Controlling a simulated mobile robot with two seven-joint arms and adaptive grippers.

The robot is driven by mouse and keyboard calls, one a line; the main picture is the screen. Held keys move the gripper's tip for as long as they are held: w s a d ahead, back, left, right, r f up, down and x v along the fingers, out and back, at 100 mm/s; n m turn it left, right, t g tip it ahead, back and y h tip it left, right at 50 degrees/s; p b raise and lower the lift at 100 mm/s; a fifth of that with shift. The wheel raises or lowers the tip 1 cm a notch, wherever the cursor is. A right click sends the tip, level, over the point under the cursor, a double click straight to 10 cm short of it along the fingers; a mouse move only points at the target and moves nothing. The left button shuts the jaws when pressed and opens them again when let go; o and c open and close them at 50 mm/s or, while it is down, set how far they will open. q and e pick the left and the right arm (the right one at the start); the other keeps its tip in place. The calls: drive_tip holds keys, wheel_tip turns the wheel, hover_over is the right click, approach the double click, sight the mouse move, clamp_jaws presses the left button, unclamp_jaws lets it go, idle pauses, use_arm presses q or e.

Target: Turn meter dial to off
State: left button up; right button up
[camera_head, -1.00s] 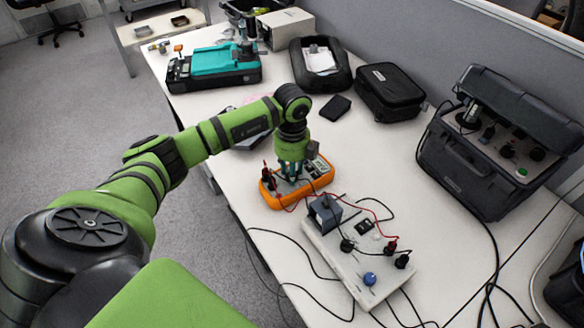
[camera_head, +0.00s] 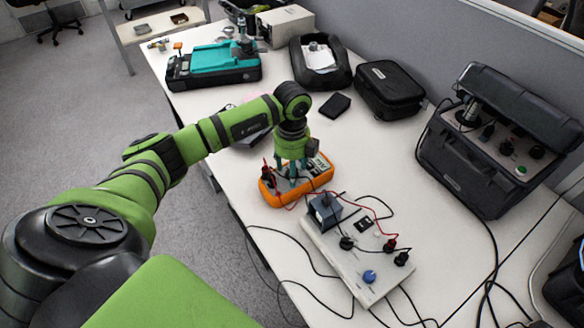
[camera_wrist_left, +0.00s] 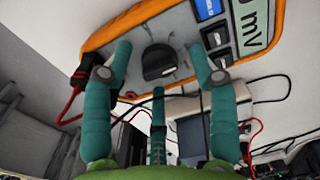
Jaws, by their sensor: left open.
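The orange-edged meter (camera_head: 318,183) lies on the white table with its grey face up. Its dark round dial (camera_wrist_left: 159,62) shows in the left wrist view, with the display reading "mV" (camera_wrist_left: 257,25) beyond it. My left gripper (camera_head: 291,178) is over the meter, its teal fingers open. In the left wrist view the fingers (camera_wrist_left: 160,75) stand on either side of the dial, with a third below it. They appear apart from the dial. The dial's pointer setting is not readable. My right gripper is not in view.
Red and black leads run from the meter to a white board (camera_head: 350,262) with a blue knob (camera_head: 369,276). A dark case (camera_head: 470,165) stands at the right. A black pouch (camera_head: 388,90) and a teal device (camera_head: 222,62) are farther back.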

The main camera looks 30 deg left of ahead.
use_arm(q)
wheel_tip(320, 180, up, 12)
idle(0.4)
